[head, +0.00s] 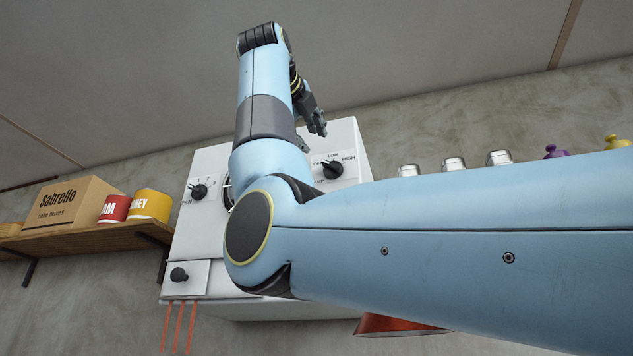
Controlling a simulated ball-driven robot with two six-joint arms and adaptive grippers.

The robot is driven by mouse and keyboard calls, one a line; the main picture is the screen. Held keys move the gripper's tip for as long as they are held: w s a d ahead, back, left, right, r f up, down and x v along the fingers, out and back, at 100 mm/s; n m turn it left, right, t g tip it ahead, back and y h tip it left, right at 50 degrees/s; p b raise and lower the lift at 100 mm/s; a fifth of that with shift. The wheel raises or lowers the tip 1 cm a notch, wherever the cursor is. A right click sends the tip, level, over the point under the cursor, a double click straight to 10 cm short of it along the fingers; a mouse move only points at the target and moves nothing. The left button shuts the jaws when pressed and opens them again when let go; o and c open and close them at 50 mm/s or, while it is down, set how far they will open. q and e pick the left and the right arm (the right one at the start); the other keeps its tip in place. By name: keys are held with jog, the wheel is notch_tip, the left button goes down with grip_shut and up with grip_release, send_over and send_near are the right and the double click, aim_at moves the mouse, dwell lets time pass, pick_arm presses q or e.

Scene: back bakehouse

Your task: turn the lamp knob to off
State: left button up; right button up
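A white control box (208,237) hangs on the wall with several dark knobs. The knob at its upper right (332,170) has OFF, LOW and HIGH printed around it; its name label is too small to read. Its raised grip seems to lean to the upper left, but the exact setting is hard to tell. My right gripper (317,124) is above this knob in the picture, pointing down, and appears apart from it. Its fingers look close together, but the gap between them cannot be made out. My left gripper is out of view.
Another knob (198,192) with numbers and a lower-left knob (179,274) are on the box. My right arm hides its middle. A shelf (88,236) at left holds a carton (72,204) and two tins. Several silver lids and an orange-red shade (385,326) show at right.

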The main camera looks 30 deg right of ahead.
jog(key=shift+v, duration=1.7)
jog(key=shift+w+d+f, duration=0.1)
